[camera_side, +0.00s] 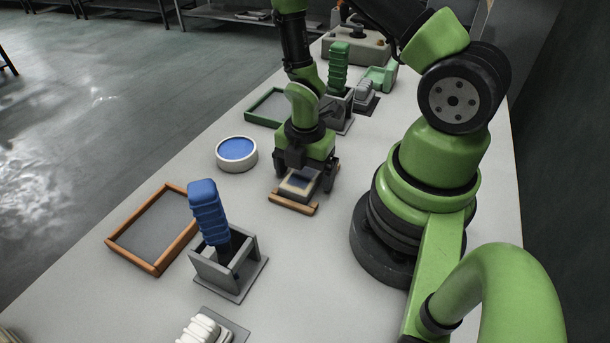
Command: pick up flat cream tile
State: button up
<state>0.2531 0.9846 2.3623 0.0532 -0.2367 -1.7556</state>
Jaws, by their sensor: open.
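A flat cream tile (286,188) with a darker bluish middle sits on a tan wooden support (292,203) near the middle of the table. My gripper (304,177) points down over the tile, with its dark fingers apart at the tile's left and right sides. The gripper body hides the tile's far part. I cannot tell whether the fingers touch the tile.
A white round dish with blue inside (237,149) stands just left. A blue-handled tool (207,212) stands in a grey holder (229,274) beside an orange-rimmed tray (121,252). Behind are a green-handled tool (338,67) and a green-rimmed tray (262,118).

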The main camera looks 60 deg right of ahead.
jog(key=c, duration=1.2)
jog(key=shift+r, duration=0.15)
